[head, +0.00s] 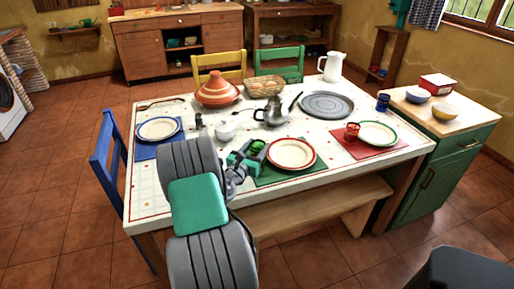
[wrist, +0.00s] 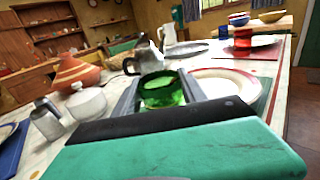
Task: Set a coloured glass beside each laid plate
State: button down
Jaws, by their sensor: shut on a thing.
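My gripper (head: 246,160) is shut on a green glass (head: 257,147), just left of the red-rimmed plate (head: 291,152) on its green mat (head: 275,177). In the wrist view the green glass (wrist: 162,92) is upright between my fingers; whether its base touches the table is hidden. A red glass (head: 352,131) stands left of the green-rimmed plate (head: 378,133) on the red mat (head: 345,147). A blue glass (head: 383,102) stands near the right end of the table, by the cabinet. A blue-rimmed plate (head: 158,129) lies on a blue mat (head: 146,152) at the left, with no glass beside it.
A bench (head: 310,208) runs along the front. Bowls stand on the green cabinet (head: 455,160).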

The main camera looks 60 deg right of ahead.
jog(key=shift+f+b, duration=0.35)
jog(key=shift+f, duration=0.2)
dwell(0.4)
jog(key=c, duration=0.6)
grip_release()
